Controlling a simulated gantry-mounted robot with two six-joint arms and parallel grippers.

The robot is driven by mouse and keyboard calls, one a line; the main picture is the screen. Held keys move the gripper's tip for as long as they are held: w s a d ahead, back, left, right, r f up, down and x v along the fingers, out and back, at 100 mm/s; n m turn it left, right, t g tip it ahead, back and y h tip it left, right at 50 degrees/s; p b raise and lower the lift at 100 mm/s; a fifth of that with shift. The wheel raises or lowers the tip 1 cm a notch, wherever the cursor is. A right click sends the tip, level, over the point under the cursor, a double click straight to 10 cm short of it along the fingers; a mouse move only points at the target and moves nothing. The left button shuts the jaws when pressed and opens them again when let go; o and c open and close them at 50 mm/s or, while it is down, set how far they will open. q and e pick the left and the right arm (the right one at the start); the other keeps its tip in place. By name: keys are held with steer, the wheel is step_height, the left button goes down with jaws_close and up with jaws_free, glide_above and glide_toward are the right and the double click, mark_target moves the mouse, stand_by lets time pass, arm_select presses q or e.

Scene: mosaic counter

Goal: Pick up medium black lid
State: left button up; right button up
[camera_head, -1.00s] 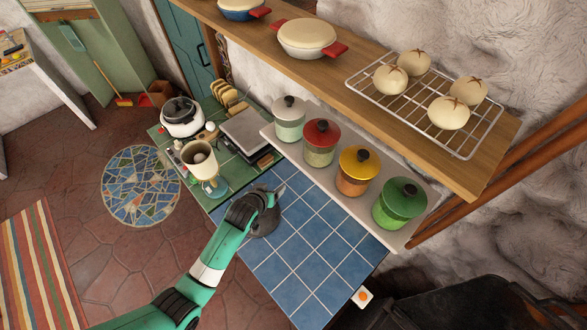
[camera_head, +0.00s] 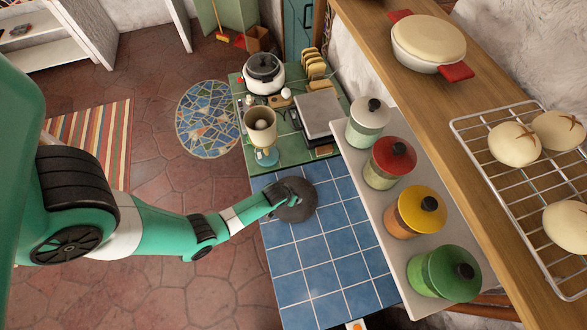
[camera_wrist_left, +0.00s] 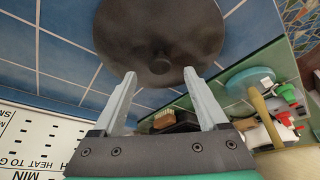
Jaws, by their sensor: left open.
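A round, dark grey-black lid (camera_head: 298,212) lies on the blue tiled counter (camera_head: 325,270), near its border with the green tiles. In the left wrist view the lid (camera_wrist_left: 160,25) fills the upper middle, with its small round knob (camera_wrist_left: 160,66) facing the camera. My left gripper (camera_head: 283,193) is over the lid in the head view and covers part of it. In the wrist view the left gripper (camera_wrist_left: 159,76) is open, its two fingers apart on either side of the knob, with nothing held. Whether the fingers touch the lid cannot be told. My right gripper is not in view.
Jars with white, red (camera_head: 390,162), yellow and green (camera_head: 444,274) lids line a shelf right of the counter. A cream container (camera_head: 260,125), grey square plate (camera_head: 318,114) and rice cooker (camera_head: 263,73) stand beyond the lid. The near blue tiles are clear.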

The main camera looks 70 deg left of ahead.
arm_select(q)
steer(key=b+x, duration=0.1)
steer(key=x, duration=0.4)
steer(key=shift+b, duration=0.4)
jaws_close()
